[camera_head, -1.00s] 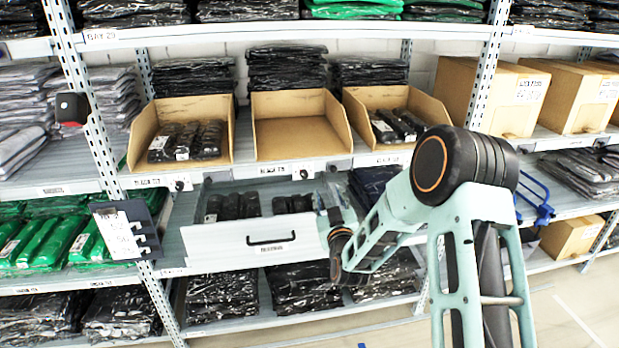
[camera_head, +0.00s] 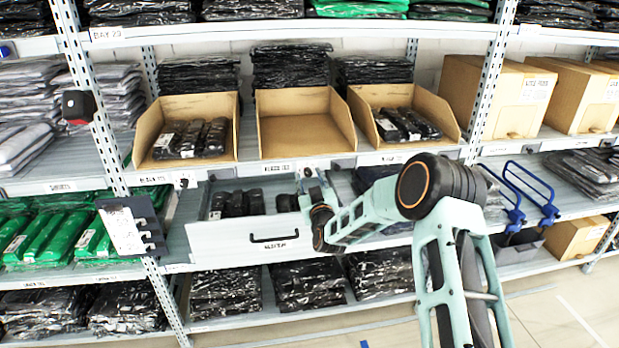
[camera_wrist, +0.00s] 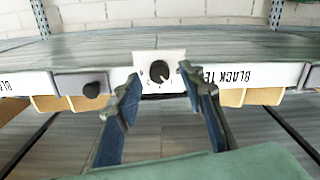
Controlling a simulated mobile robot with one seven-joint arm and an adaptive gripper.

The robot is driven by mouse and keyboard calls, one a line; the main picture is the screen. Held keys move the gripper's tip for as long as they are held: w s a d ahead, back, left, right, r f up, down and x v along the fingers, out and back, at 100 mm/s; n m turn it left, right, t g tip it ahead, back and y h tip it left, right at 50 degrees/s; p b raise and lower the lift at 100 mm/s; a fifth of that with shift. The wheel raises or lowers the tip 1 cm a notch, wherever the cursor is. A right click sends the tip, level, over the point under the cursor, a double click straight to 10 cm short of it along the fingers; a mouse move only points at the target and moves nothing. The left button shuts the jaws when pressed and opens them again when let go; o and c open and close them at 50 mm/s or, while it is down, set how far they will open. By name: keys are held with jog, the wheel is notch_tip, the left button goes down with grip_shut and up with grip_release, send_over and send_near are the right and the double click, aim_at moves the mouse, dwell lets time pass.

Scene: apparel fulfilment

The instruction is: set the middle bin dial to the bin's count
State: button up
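The middle bin (camera_head: 305,140) is an open cardboard bin on the shelf, and its visible inside is bare. In the wrist view a black round dial (camera_wrist: 160,72) with a light pointer mark sits on a white plate on the shelf edge. The small marks around it are too small to read. My gripper (camera_wrist: 157,92) is open and empty; its two blue-padded fingers are on either side of the dial's lower part in the picture, with no visible contact. In the head view my gripper (camera_head: 309,178) is at the shelf edge below the middle bin and hides the dial there.
The left bin (camera_head: 142,140) and right bin (camera_head: 440,115) hold black packs. A white drawer (camera_head: 220,240) stands open below, close to my wrist. Blue hooks (camera_head: 530,190) stick out at the right.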

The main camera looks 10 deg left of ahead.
jog(key=shift+w+a, duration=0.1)
jog(key=shift+w, duration=0.25)
grip_shut()
jog(key=shift+b, duration=0.4)
jog(key=n+b, duration=0.2)
jog(key=b, duration=0.1)
jog(key=n+b, duration=0.1)
jog(key=b, duration=0.1)
jog(key=shift+a+f+n, duration=0.1)
jog(key=shift+f+n, duration=0.15)
jog(key=shift+n, duration=0.05)
jog(key=n+b, duration=0.2)
jog(key=b, duration=0.2)
jog(key=shift+r+n, duration=0.1)
jog(key=shift+n, duration=0.3)
jog(key=shift+r+n+b, duration=0.15)
jog(key=shift+n+b, duration=0.65)
jog(key=shift+b, duration=0.2)
